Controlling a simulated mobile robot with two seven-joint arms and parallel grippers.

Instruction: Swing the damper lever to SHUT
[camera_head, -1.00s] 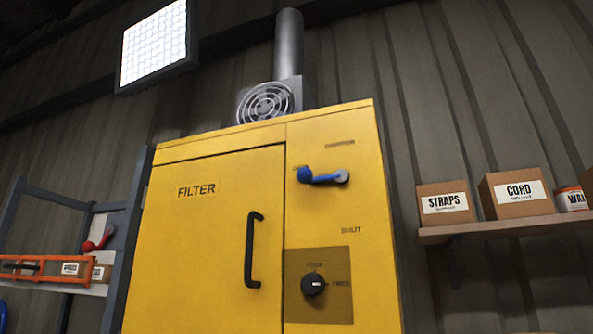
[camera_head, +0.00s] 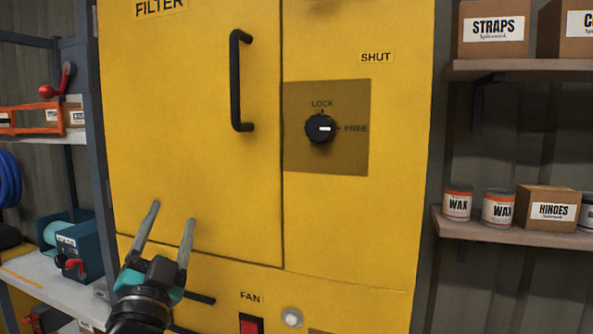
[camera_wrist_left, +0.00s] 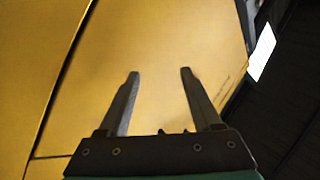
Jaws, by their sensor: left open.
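The yellow filter cabinet (camera_head: 340,225) fills the middle of the head view. The blue damper lever is above the picture now and out of sight. The SHUT label (camera_head: 375,57) shows on the right panel. Below it is a black knob (camera_head: 319,128) between LOCK and FREE marks, its white mark pointing right toward FREE. My left gripper (camera_head: 172,220) is open and empty in front of the cabinet's lower left door, below and left of the knob. In the left wrist view the open fingers (camera_wrist_left: 160,75) have only yellow cabinet surface beyond them. My right gripper is not in view.
A black door handle (camera_head: 236,80) stands out left of the knob. A red fan switch (camera_head: 251,324) is at the bottom. Shelves with boxes and wax tins (camera_head: 457,203) stand right. A rack with a teal machine (camera_head: 78,250) stands left.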

